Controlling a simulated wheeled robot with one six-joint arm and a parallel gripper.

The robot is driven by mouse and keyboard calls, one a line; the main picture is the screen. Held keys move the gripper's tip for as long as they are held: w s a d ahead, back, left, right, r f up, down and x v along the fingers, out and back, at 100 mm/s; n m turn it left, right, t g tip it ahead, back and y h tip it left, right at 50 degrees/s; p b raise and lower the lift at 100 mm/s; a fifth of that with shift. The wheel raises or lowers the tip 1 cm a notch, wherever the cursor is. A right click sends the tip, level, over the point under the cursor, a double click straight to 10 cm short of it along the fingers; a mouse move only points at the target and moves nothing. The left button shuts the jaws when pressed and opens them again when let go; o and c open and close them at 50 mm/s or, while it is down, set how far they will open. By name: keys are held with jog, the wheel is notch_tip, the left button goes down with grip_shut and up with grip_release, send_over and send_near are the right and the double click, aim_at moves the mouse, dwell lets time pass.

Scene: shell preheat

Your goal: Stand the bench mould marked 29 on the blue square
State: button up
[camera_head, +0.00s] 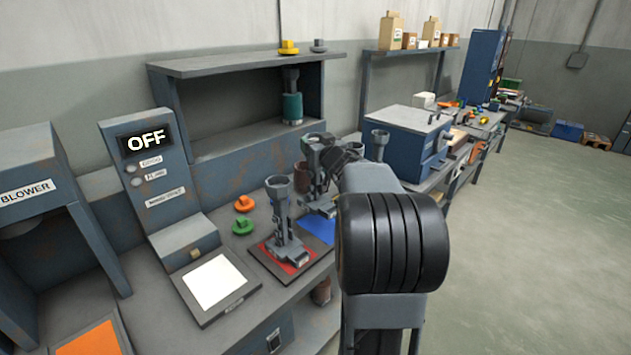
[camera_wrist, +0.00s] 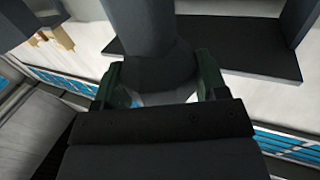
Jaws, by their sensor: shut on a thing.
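My gripper (camera_wrist: 160,82) is shut on a grey bench mould (camera_wrist: 146,35), with one finger on each side of its round body. In the head view this mould (camera_head: 317,144) is upright over the rear of the blue square (camera_head: 317,230), partly behind my arm. I cannot tell whether its base touches the square. The front of the blue square is bare. A second grey mould (camera_head: 281,225) stands upright on the red square (camera_head: 266,258), left of the blue one. I cannot read the number 29 on either mould.
An orange knob piece (camera_head: 244,204) and a green one (camera_head: 242,226) lie on the bench left of the moulds. A panel reading OFF (camera_head: 146,141) stands further left, behind a white plate (camera_head: 214,282). A shelf (camera_head: 235,63) backs the bench. A blue box (camera_head: 405,140) stands to the right.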

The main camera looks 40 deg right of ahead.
aim_at(317, 170)
jog(key=shift+f+b, duration=0.75)
jog(key=shift+f, duration=2.4)
jog(key=o, duration=1.6)
jog(key=v, duration=1.2)
jog(key=s+a+f+g+y, duration=0.1)
jog(key=s+a+f+g, duration=0.3)
jog(key=a, duration=0.4)
jog(key=s+a+f+n+g+y, duration=0.1)
jog(key=s+a+f+g, duration=0.4)
jog(key=a, duration=0.3)
jog(key=s+a+f+n+g+y, duration=0.1)
jog(key=s+a+f+g, duration=0.3)
jog(key=a, duration=0.5)
jog(key=shift+s+a+f+g+y, duration=0.1)
jog(key=shift+s+f+g+y, duration=0.25)
jog(key=shift+s+g, duration=0.35)
jog(key=shift+w+r, duration=0.1)
jog(key=shift+w, duration=0.1)
